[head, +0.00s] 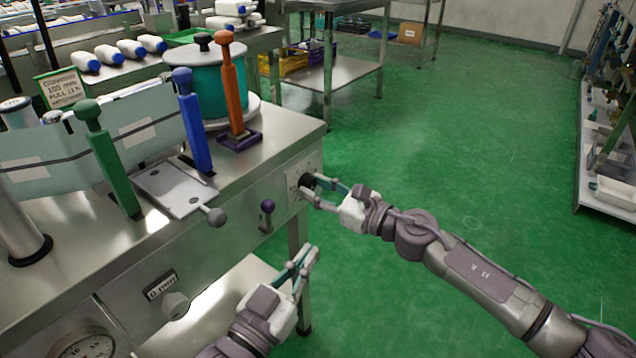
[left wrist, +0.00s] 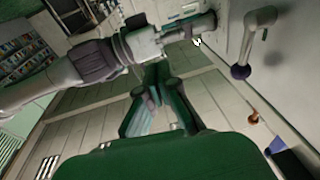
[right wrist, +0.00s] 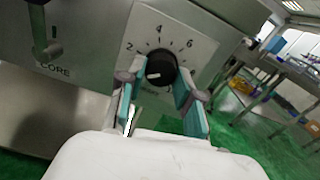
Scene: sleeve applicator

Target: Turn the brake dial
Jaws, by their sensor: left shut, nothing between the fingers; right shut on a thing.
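The brake dial is a black knob on a pale numbered plate, on the front panel of the steel machine near its right corner. In the right wrist view the brake dial (right wrist: 161,69) shows between my fingers, with a white mark on its left side and numbers 2, 4 and 6 above. My right gripper (head: 326,189) is at the brake dial (head: 307,183) and is shut on it, one finger each side. My left gripper (head: 304,262) is shut and empty, below and in front of the panel, apart from the dial.
A small lever with a dark purple knob (head: 267,206) sits left of the dial; in the right wrist view the lever (right wrist: 45,45) is at upper left. Green, blue and orange (head: 233,90) handles stand on the machine top. Green floor right of the machine is clear.

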